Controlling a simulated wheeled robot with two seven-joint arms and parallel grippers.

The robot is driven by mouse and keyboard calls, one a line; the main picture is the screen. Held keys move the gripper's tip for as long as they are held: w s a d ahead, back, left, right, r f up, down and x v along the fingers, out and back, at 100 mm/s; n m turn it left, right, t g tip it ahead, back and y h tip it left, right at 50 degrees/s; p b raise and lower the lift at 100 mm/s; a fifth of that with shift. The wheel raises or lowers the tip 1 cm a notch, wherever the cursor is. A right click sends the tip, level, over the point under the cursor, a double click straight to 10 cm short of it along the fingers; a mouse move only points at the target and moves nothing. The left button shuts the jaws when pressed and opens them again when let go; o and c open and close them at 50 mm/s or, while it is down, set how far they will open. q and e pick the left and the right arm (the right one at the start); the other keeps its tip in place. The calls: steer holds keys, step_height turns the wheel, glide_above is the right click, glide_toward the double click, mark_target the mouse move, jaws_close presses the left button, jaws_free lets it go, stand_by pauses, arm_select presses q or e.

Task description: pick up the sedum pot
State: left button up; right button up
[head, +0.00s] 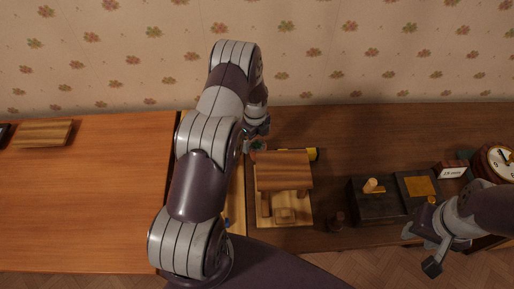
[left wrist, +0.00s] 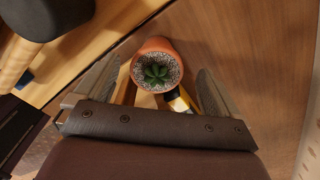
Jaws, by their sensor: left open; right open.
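The sedum pot (left wrist: 150,48) is a small terracotta pot with grey gravel and a green rosette, seen from above in the left wrist view. My left gripper (left wrist: 157,72) is open, with one finger on each side of the pot and a visible gap to each. In the head view my left gripper (head: 257,128) is at the back of the dark wooden surface, and my arm and gripper hide most of the pot there. My right gripper (head: 421,248) is open and empty at the right, near the front edge.
A wooden toy-like house (head: 284,172) stands just in front of my left gripper. A yellow-and-black item (left wrist: 178,101) lies close to the pot. A dark box (head: 376,203), a small calendar block (head: 452,170) and a clock (head: 497,160) stand to the right. The wall is close behind.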

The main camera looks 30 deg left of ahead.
mark_target(256, 144)
arm_select(q)
steer(key=f, duration=0.1)
steer(key=f+p, duration=0.1)
steer(key=f, duration=0.2)
steer(key=shift+s+d, duration=0.2)
steer(key=shift+d, duration=0.05)
steer(key=shift+a+f, duration=0.1)
steer(key=shift+f, duration=0.1)
steer(key=c, duration=1.2)
arm_select(e)
step_height(256, 144, up, 2)
steer(key=shift+r, duration=0.1)
arm_select(q)
steer(key=shift+o, duration=0.2)
steer(key=shift+r, duration=0.1)
